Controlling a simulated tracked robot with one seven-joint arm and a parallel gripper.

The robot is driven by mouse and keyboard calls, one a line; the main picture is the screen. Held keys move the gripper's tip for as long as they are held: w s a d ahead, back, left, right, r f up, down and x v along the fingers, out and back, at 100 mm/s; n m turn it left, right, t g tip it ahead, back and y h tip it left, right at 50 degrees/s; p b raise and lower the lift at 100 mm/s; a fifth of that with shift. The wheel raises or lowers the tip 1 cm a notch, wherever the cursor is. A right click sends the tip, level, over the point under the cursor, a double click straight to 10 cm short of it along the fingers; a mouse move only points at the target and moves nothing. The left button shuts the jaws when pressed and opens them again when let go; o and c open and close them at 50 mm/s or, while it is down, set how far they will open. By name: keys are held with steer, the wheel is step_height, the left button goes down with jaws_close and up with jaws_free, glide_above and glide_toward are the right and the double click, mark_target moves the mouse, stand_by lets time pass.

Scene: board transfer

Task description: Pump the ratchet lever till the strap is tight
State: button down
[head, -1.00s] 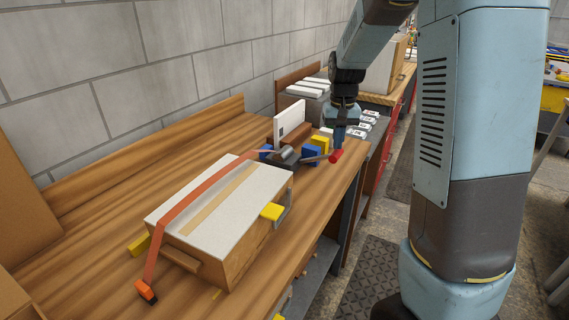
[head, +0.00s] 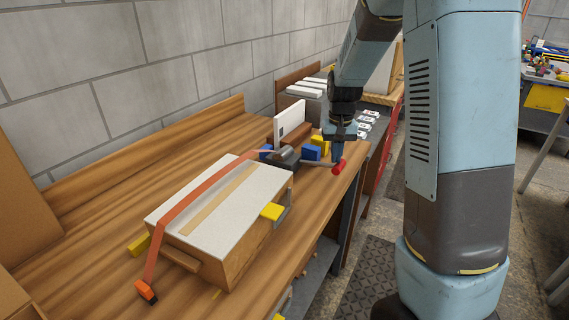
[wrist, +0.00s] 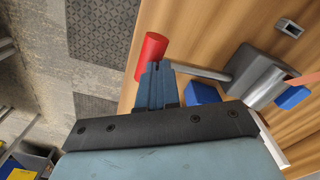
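The ratchet (head: 284,158) is a dark grey block with a drum at the far end of the box; it also shows in the wrist view (wrist: 256,75). Its metal lever (wrist: 203,73) sticks out to the bench edge and ends in a red handle (head: 338,168). The orange strap (head: 172,213) runs from the ratchet over the box to an orange hook (head: 147,291); it lies along the box top. My gripper (wrist: 160,64) has its blue fingers together at the lever, beside the red handle; the fingertips cover part of the lever.
The wooden box (head: 238,191) has a white top and stands on the wooden bench (head: 85,238). Blue blocks (head: 312,152) and a yellow block (head: 317,140) stand around the ratchet. A white upright panel (head: 289,122) is behind.

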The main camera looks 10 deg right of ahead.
steer(key=shift+f, duration=1)
step_height(320, 180, up, 11)
stand_by(0.6)
stand_by(0.7)
steer(key=shift+w+f, duration=0.1)
steer(key=shift+f, duration=1.75)
steer(key=shift+f, duration=0.1)
stand_by(1.2)
steer(key=shift+f, duration=3.55)
step_height(320, 180, up, 11)
